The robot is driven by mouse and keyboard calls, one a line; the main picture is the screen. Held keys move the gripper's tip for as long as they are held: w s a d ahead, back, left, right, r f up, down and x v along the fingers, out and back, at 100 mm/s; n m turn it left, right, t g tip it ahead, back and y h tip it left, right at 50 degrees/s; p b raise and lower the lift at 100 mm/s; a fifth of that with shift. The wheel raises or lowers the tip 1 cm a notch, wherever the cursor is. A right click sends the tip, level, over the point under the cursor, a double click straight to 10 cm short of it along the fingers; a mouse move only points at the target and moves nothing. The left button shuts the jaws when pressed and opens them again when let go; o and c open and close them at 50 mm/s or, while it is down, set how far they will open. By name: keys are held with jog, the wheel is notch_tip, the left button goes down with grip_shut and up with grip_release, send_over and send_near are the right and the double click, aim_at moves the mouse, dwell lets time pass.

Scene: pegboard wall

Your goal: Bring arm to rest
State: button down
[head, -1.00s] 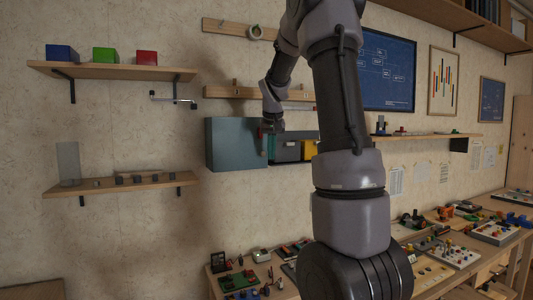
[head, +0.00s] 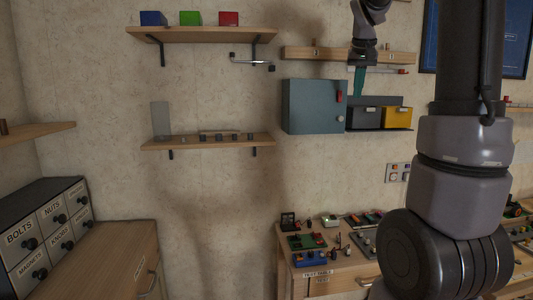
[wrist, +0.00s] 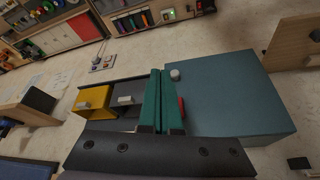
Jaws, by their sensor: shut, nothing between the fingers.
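My gripper (head: 359,92) shows in the head view at the upper right, its teal fingers pointing down. It is in front of the wall near the top of the grey-blue cabinet (head: 312,108) and the bins beside it. In the wrist view the gripper's teal fingers (wrist: 161,72) are together with nothing between them. The cabinet also shows in the wrist view (wrist: 230,95), right of the fingers. It has a red handle and a pale knob. My arm runs up the right side of the head view.
A yellow bin (head: 397,117) and a dark grey bin (head: 362,118) sit beside the cabinet. Left are two shelves, the upper one (head: 195,35) with blue, green and red boxes. A labelled drawer unit (head: 45,235) stands at far left. A workbench (head: 330,270) with small parts is below.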

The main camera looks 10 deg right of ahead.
jog(key=s+a+f+t+y, duration=0.1)
jog(key=s+a+f, duration=0.2)
jog(key=s+a, duration=0.5)
jog(key=s+a+f+t+y, duration=0.1)
jog(key=s+a+f, duration=0.3)
jog(key=s, duration=1.2)
jog(key=a+y, duration=0.1)
jog(key=a, duration=0.3)
jog(key=shift+s+a+t+y, duration=0.3)
jog(key=shift+s+a, duration=0.1)
jog(key=shift+d, duration=0.1)
